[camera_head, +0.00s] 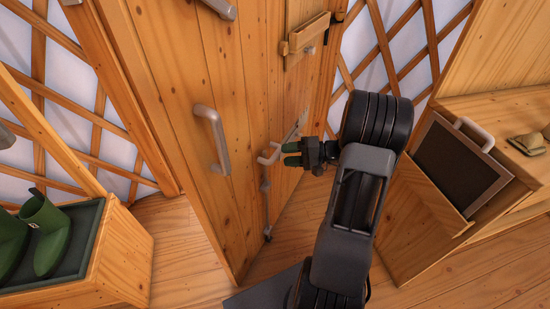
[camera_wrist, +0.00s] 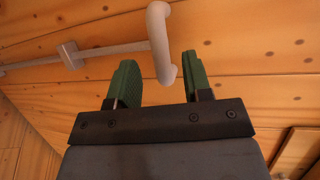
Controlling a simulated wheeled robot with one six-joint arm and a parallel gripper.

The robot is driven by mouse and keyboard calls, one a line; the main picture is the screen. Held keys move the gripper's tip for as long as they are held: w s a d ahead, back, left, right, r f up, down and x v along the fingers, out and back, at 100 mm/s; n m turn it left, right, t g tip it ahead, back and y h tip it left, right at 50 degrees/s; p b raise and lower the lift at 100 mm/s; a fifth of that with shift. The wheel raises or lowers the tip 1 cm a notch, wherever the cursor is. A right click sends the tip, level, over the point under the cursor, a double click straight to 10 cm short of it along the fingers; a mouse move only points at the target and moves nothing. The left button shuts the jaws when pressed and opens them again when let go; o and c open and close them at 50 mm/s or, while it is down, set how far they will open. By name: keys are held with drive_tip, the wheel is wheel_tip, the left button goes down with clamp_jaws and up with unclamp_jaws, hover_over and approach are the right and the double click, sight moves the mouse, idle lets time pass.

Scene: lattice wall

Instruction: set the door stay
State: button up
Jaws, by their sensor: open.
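The wooden door (camera_head: 185,90) fills the middle of the head view, with a pale pull handle (camera_head: 212,138) on its face. The door stay, a thin grey rod (camera_head: 266,205) with a bent grip (camera_head: 268,158), lies along the door to the right of that handle. My gripper (camera_head: 291,153) is open beside the grip, its green fingers pointing left towards it. In the wrist view the stay's pale grip (camera_wrist: 160,40) comes down into the gap between the open fingers (camera_wrist: 158,78). The rod (camera_wrist: 110,49) runs left through a small clip (camera_wrist: 70,55). I cannot tell whether the fingers touch the grip.
A wooden box with a dark tray (camera_head: 85,240) holding green boots (camera_head: 45,235) stands at the left. A wooden bin with a dark board (camera_head: 455,160) stands at the right, beside a bench with a tan item (camera_head: 530,143). A wooden latch (camera_head: 305,38) is higher up. Some floor (camera_head: 180,245) is bare.

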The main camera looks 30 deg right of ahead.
sight(275, 156)
drive_tip(key=shift+x, duration=2.35)
clamp_jaws()
